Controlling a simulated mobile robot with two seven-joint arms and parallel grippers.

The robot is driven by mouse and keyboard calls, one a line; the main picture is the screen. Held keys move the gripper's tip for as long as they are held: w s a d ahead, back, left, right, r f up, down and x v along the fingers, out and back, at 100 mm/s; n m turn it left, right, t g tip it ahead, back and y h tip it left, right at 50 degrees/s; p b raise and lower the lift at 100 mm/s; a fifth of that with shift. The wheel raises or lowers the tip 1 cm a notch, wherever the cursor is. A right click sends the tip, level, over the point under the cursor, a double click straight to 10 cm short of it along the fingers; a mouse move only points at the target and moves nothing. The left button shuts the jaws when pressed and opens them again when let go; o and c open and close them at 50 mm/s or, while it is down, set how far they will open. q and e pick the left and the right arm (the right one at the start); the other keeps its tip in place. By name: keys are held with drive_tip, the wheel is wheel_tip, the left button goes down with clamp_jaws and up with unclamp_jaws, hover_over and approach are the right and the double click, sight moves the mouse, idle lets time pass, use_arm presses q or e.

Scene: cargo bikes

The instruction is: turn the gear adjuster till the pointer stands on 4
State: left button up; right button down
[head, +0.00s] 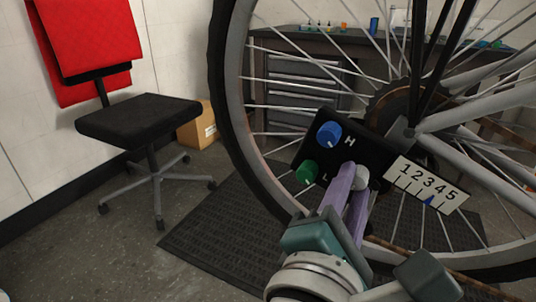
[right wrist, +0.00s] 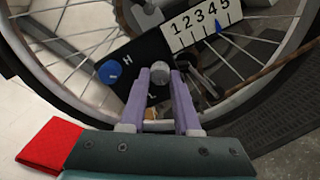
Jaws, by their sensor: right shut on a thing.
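The black gear box (head: 345,143) is mounted at the wheel's hub. It carries a blue knob (head: 328,133) marked H, a green knob (head: 306,172) marked L and a pale grey knob (head: 361,179). My right gripper (head: 354,182), with purple fingers, is shut on the grey knob. The wrist view shows the knob (right wrist: 157,71) at the fingertips, partly hidden. The white scale plate (head: 402,164) reads 1 to 5. Its blue pointer (head: 430,201) stands at about 4, perhaps slightly toward 3; it also shows in the wrist view (right wrist: 218,27). My left gripper is not in view.
The large spoked wheel (head: 232,100) surrounds the box, its spokes close behind. A workbench (head: 300,45) stands behind, and a dark mat (head: 215,225) lies on the floor.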

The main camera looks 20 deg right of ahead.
drive_tip(key=shift+r, duration=0.1)
drive_tip(key=c, duration=0.6)
unclamp_jaws()
drive_tip(key=v, duration=1)
